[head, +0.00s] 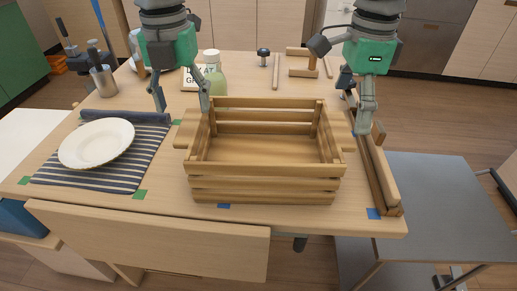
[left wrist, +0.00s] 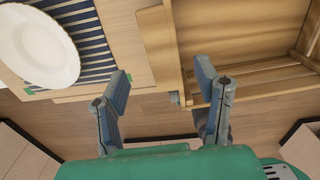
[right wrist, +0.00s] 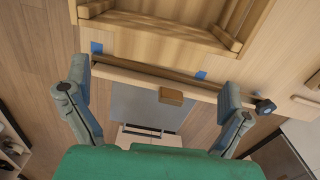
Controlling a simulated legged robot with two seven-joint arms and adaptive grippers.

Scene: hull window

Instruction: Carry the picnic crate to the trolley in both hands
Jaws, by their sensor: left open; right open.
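The picnic crate (head: 265,185), slatted wood and empty, stands upright on the table with a handle block on its left (head: 187,130) and another on its right. My left gripper (head: 181,105) is open, its fingers above and behind the left handle; in the left wrist view the handle (left wrist: 160,45) lies ahead, between the fingertip lines. My right gripper (head: 356,105) is open beside the crate's right end, above the wooden rail. In the right wrist view the crate (right wrist: 160,35) lies beyond the fingers. Neither visibly holds anything. A grey flat top (head: 440,200), apparently the trolley, stands lower at right.
A wooden rail (head: 378,175) runs along the table's right edge between crate and grey top. A white plate (head: 96,143) lies on a striped mat (head: 60,172) at left. A pale green bottle (head: 215,75) stands behind the crate. A wooden flap (head: 150,238) hangs in front.

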